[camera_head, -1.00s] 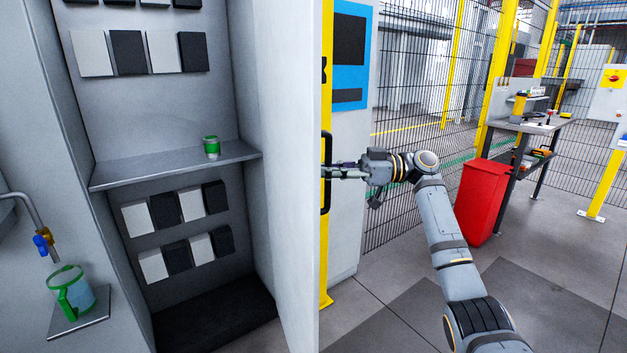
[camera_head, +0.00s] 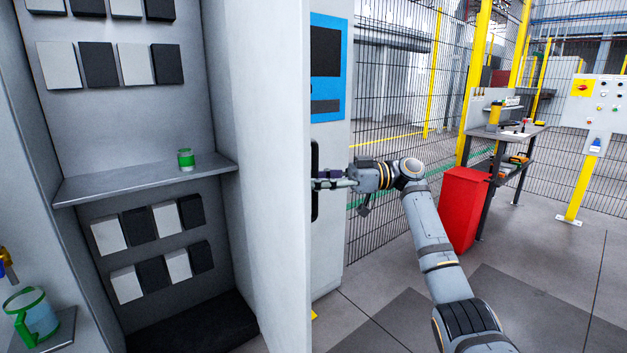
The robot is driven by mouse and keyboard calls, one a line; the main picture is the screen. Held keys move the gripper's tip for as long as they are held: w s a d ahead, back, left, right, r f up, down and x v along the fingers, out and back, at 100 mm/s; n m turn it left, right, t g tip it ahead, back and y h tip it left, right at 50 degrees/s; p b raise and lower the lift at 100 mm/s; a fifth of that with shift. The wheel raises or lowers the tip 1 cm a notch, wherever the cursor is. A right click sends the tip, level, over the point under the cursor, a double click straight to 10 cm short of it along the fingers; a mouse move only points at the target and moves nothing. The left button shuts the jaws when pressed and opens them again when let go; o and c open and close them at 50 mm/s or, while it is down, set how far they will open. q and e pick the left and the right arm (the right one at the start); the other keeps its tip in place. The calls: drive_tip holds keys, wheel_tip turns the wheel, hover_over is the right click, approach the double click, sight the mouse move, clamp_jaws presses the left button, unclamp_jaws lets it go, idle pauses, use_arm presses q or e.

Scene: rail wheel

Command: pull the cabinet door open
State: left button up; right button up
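The cabinet (camera_head: 150,130) stands open at the left, showing its shelf and inside walls. Its door (camera_head: 283,200) is the tall pale panel right of the opening, swung out with its inner face and edge towards me. A black bar handle (camera_head: 315,160) shows just beyond the door's free edge. My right gripper (camera_head: 328,184) reaches in from the right, its fingers level with the handle's middle and meeting it in the picture. The fingertips are partly hidden by the handle and door edge, so I cannot tell whether they are closed on it. My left gripper is not in view.
A red bin (camera_head: 463,210) stands beside a workbench. Floor at the lower right is clear.

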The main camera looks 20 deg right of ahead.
drive_tip(key=shift+d, duration=0.15)
drive_tip(key=v, duration=1.1)
drive_tip(key=shift+d, duration=0.3)
drive_tip(key=shift+s, duration=0.1)
